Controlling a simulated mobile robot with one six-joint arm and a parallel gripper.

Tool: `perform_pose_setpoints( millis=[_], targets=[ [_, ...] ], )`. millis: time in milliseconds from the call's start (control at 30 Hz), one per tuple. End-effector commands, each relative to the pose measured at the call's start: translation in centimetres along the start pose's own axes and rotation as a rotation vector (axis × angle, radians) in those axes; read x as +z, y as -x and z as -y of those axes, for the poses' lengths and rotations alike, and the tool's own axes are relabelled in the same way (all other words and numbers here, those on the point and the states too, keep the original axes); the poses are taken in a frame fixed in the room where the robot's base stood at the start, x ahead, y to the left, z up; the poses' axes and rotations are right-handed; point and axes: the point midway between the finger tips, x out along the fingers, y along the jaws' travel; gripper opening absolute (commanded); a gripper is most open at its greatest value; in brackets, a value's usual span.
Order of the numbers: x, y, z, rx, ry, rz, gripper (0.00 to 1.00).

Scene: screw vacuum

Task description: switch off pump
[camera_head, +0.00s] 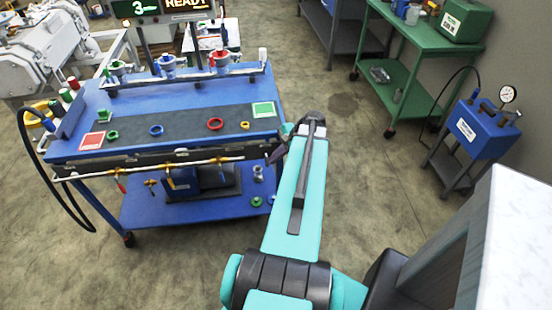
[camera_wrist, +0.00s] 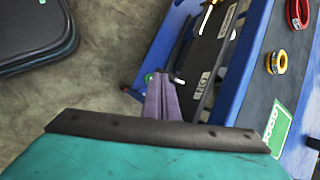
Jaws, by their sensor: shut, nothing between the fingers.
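My gripper (camera_wrist: 160,78) is shut and empty, with its narrow purple-grey fingers together in the wrist view. In the head view it shows partly behind my arm (camera_head: 277,153), at the right end of the blue workbench (camera_head: 75,130). In the wrist view, a dark panel (camera_wrist: 197,92) with white lettering, apparently a rotated ON, lies just right of the fingertips; contact cannot be told. A blue box (camera_head: 181,180) with a white label, possibly the pump, stands on the bench's lower shelf. Another blue unit (camera_head: 480,131) with a gauge stands at the right. No switch is clearly visible.
The bench top holds a red ring (camera_head: 215,124), a blue ring (camera_head: 156,130) and a green-white pad (camera_head: 263,110). A green cart (camera_head: 440,35) stands behind.

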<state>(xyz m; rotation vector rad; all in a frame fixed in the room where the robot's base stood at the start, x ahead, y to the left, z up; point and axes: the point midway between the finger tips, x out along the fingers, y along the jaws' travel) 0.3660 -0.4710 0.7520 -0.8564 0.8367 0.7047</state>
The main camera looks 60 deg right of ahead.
Motion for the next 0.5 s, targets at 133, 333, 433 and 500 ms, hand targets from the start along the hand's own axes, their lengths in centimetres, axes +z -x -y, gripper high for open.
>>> perform_pose_setpoints(
  millis=[133, 333, 433, 500],
  targets=[
    [-0.01, 0.0, 0.01, 0.0, 0.0, 0.0, 0.0],
    [-0.03, 0.06, 0.01, 0.0, 0.0, 0.0, 0.0],
    [-0.05, 0.28, 0.02, 0.0, 0.0, 0.0, 0.0],
    [-0.13, 0.59, 0.02, 0.0, 0.001, 0.0, 0.0]
  ],
)
